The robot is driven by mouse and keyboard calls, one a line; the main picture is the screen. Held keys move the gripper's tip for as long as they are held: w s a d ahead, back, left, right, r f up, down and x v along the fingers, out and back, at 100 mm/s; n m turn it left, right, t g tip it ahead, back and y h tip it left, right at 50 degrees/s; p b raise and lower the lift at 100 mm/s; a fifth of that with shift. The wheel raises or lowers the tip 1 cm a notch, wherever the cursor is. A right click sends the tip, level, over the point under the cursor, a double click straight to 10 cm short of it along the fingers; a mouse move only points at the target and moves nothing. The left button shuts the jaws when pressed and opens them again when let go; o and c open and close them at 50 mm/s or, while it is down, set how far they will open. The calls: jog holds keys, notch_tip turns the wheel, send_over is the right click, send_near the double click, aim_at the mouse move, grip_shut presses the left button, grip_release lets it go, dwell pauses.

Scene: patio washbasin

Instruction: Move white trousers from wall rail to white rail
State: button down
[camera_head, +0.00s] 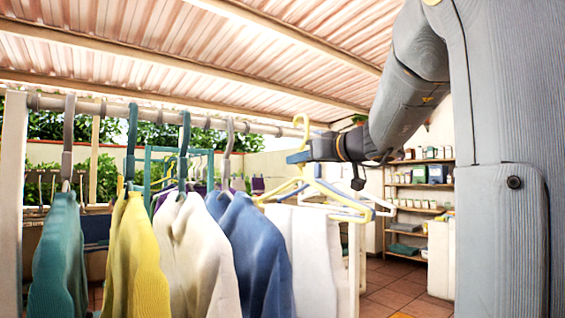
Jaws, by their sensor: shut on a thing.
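My gripper (299,157), with blue fingertips, is shut on the neck of a yellow hanger (340,200) at the middle right. White trousers (316,255) hang below, apparently from this hanger. The yellow hook (302,122) rises above my fingers near a pale rail (262,128); I cannot tell whether it rests on the rail. The rail runs from upper left towards the right, with a white post (12,190) at its left end. Part of the trousers' left side is hidden behind a blue garment.
On the rail, close left of the trousers, hang blue (255,250), cream (190,245), yellow (133,250) and teal (58,260) garments. A pale hanger (375,205) shows right of the yellow one. Shelves (415,210) stand at the back right, with tiled floor (390,285) before them.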

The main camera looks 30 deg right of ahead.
jog(key=shift+r+b+x, duration=0.2)
jog(key=shift+b+x, duration=1)
jog(key=shift+x, duration=0.6)
jog(key=shift+f+b, duration=0.3)
jog(key=shift+b, duration=0.2)
jog(key=shift+f+b, duration=0.9)
jog(key=shift+b, duration=0.4)
